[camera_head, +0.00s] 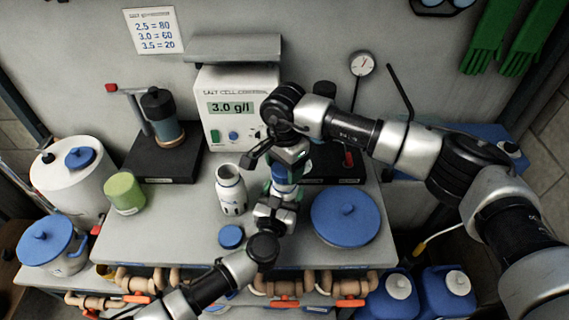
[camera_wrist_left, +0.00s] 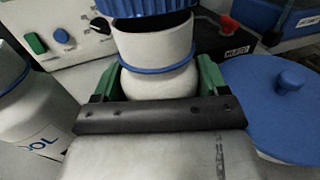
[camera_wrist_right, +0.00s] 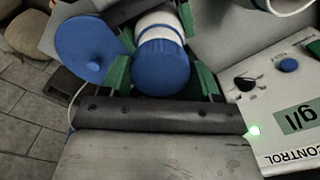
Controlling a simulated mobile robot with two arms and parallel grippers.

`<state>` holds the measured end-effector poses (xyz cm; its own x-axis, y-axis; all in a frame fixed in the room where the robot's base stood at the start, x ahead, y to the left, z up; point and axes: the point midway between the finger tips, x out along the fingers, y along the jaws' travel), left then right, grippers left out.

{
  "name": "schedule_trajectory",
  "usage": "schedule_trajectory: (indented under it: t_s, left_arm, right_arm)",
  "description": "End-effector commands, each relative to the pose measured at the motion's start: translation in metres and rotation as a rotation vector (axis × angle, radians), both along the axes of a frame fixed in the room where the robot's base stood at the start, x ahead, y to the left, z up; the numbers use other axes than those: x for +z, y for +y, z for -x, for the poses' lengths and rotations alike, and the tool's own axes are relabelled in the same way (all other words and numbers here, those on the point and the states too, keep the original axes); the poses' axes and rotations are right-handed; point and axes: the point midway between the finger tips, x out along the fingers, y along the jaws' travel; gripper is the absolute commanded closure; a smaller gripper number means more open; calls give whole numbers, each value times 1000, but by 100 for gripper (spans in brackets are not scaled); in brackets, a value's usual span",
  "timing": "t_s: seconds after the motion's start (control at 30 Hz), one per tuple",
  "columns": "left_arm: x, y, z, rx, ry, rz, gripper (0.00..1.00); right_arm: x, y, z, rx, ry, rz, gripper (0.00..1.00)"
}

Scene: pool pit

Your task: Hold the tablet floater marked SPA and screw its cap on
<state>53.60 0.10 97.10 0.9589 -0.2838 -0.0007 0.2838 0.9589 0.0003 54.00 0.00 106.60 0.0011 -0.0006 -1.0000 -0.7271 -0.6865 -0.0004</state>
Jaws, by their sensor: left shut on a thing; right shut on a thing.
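The held tablet floater (camera_wrist_left: 155,80) is a white, narrow-waisted body with a blue ring; its marking is not visible. My left gripper (camera_head: 283,193) is shut on its lower part and holds it upright above the bench; the green fingers show on both sides in the left wrist view. A blue ribbed cap (camera_wrist_right: 162,68) is directly over the floater's top, lined up with it. My right gripper (camera_head: 290,160) comes from above and is shut on this cap. The cap also shows in the left wrist view (camera_wrist_left: 150,8).
Another white floater (camera_head: 231,190), lettered "OOL" in the left wrist view, stands open to the left. A loose blue cap (camera_head: 231,237) lies in front of it. A large blue lid (camera_head: 346,217) is on the right. The salt cell control box (camera_head: 236,108) stands behind.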

Motion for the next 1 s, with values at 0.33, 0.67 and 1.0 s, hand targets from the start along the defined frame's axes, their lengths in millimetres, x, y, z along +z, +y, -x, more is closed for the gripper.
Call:
schedule_trajectory:
  t_s: [0.33,0.67,1.0]
  left_arm:
    - [0,0,0,0,-1,0,69]
    - [0,0,0,0,-1,0,69]
    - [0,0,0,0,-1,-1,69]
  right_arm:
    - [-15,0,0,0,0,0,60]
    - [-15,0,0,0,0,0,60]
    - [-19,0,0,-1,1,-1,60]
